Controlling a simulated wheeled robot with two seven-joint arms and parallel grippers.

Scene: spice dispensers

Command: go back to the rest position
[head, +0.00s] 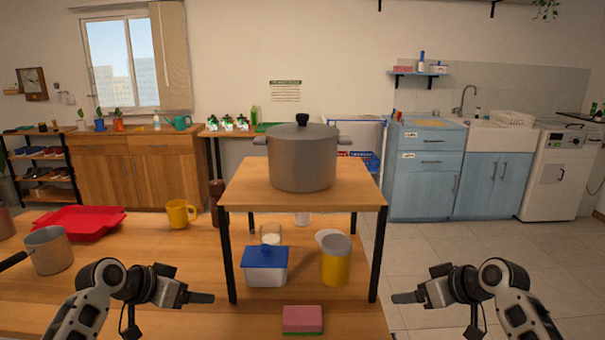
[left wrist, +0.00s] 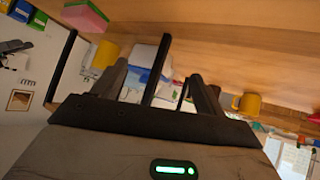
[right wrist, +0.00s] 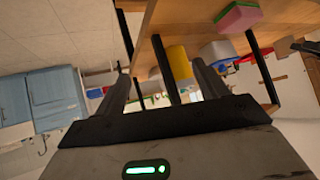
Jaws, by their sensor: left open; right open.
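My left gripper (head: 202,298) is at the front left of the small wooden stand, open and empty. It also shows in the left wrist view (left wrist: 155,80), with its fingers apart. My right gripper (head: 405,298) is at the front right of the stand, open and empty. It also shows in the right wrist view (right wrist: 160,88). Both grippers point inward, toward each other, and touch nothing that I can see.
The stand (head: 240,192) carries a large lidded pot (head: 302,165). Under it are a blue-lidded container (head: 265,272) and a yellow canister (head: 336,265). A pink and green sponge (head: 302,318) lies in front. A red tray (head: 78,222), grey saucepan (head: 50,252) and yellow mug (head: 179,213) are left.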

